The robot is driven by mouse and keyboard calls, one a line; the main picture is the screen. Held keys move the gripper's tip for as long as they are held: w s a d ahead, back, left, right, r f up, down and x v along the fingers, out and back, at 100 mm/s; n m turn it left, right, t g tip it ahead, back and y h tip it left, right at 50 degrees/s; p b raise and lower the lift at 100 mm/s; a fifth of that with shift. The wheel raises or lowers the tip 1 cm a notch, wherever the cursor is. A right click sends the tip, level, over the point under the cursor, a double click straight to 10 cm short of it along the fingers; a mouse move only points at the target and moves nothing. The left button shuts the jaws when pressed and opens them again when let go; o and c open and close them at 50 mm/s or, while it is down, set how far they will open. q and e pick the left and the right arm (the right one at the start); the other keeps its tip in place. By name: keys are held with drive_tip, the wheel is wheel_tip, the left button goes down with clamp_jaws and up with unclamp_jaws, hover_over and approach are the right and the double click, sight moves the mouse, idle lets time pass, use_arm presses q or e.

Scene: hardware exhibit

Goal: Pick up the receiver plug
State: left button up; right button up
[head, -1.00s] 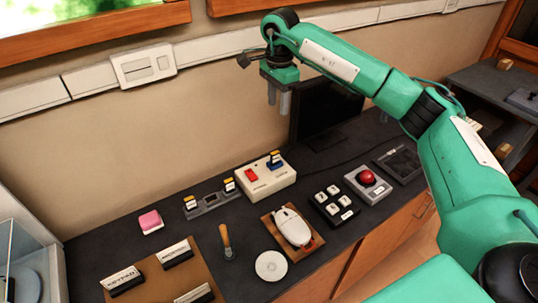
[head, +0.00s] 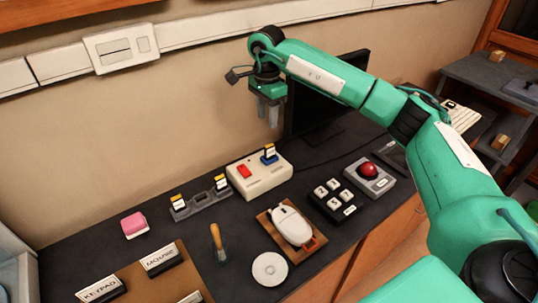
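A white box (head: 246,179) with a red switch (head: 244,171) stands on the dark counter. Two more small pieces with yellow and white tops, one on the left (head: 178,202) and one on the right (head: 220,183), stand in a grey holder (head: 202,206) to the left. I cannot tell for sure which of these is the receiver plug. My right gripper (head: 268,116) hangs above and behind the white box, pointing down, fingers apart and empty. My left gripper is out of view.
A white mouse (head: 291,224) on a wooden board, a key pad (head: 333,199), a red button (head: 368,170), a white disc (head: 270,269), a wood-handled tool (head: 216,240) and a pink block (head: 134,225) lie around. A dark monitor (head: 345,95) stands behind.

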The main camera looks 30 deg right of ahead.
hover_over(269, 145)
wheel_tip(269, 145, down, 6)
wheel_tip(269, 145, down, 5)
drive_tip(key=shift+s+r+p, duration=0.1)
drive_tip(key=shift+p, duration=0.8)
drive_tip(key=shift+f, duration=0.4)
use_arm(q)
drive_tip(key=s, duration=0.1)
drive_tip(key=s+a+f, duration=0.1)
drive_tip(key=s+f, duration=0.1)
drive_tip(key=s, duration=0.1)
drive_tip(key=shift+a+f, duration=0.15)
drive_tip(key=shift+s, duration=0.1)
use_arm(e)
drive_tip(key=shift+c, duration=0.2)
clamp_jaws()
